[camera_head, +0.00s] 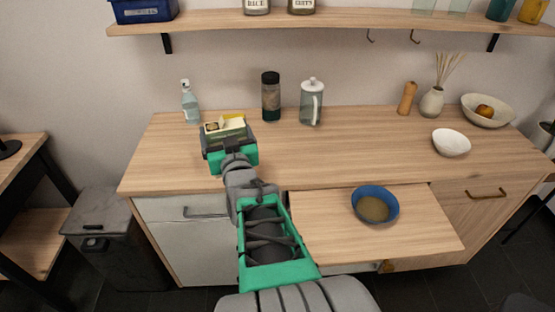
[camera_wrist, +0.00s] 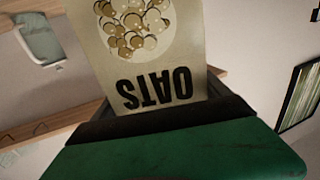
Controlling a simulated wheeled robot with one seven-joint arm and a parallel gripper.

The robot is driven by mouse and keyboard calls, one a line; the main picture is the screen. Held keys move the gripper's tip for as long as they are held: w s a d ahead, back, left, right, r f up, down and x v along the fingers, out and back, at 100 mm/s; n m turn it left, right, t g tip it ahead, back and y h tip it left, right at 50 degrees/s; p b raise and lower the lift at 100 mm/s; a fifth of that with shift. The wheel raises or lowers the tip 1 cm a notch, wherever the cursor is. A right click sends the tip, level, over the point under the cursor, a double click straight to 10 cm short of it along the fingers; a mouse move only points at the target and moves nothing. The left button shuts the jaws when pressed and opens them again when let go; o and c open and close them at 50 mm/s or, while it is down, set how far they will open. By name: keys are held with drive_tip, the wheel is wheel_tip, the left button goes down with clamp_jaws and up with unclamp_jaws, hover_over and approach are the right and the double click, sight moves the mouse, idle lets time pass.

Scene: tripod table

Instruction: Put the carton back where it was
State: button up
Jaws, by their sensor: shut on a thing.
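The carton (camera_head: 226,126) is a pale box with a yellow edge, seen over the left part of the counter. My gripper (camera_head: 228,140) is shut on it. In the wrist view the carton (camera_wrist: 145,50) fills the upper middle, with the word OATS upside down and a picture of round flakes. The dark and green end of my gripper (camera_wrist: 170,120) spans the lower part of that view. The carton's lower side is hidden behind my gripper in the head view, so I cannot tell whether it touches the counter.
On the wooden counter (camera_head: 370,150), a clear bottle (camera_head: 190,105), a dark-capped jar (camera_head: 271,98) and a glass pitcher (camera_head: 311,103) stand behind the carton. A blue bowl (camera_head: 361,196) sits on the pulled-out board (camera_head: 425,225). A shelf (camera_head: 345,20) runs above.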

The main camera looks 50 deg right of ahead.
drive_tip(key=s+d+r+m+g+h, duration=0.3)
drive_tip(key=s+d+r+h, duration=0.1)
drive_tip(key=s+d, duration=0.55)
drive_tip(key=w+d+f, duration=0.8)
drive_tip(key=d+f, duration=0.3)
drive_tip(key=f, duration=0.2)
drive_tip(key=shift+w+d+f, duration=0.15)
drive_tip(key=shift+w+d, duration=0.25)
drive_tip(key=o, duration=1.5)
drive_tip(key=shift+o, duration=0.2)
